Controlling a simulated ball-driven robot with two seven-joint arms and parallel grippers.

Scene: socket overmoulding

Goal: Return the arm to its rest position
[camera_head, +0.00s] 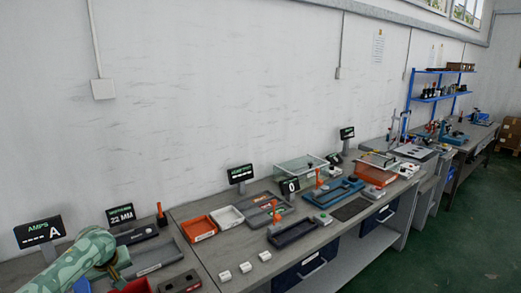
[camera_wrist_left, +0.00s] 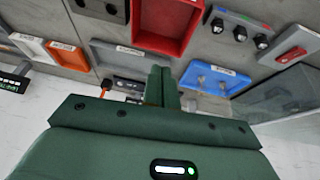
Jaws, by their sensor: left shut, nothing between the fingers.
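My left arm (camera_head: 85,262) comes in at the lower left of the head view, a mottled green link over the near-left end of the workbench. Its fingers cannot be made out there. In the left wrist view the dark green left gripper (camera_wrist_left: 162,84) has its two fingers together, with nothing seen between them. The fingers show just below a red bin (camera_wrist_left: 168,43) on the grey bench. Whether they touch anything cannot be told, but they look apart from the bench. My right gripper is in neither view.
The grey bench (camera_head: 212,255) holds an orange tray (camera_head: 199,229), a white tray (camera_head: 227,218), small white blocks (camera_head: 245,267) and display signs (camera_head: 240,174). The wrist view also shows a blue tray (camera_wrist_left: 215,77) and a clear-sided box (camera_wrist_left: 285,92).

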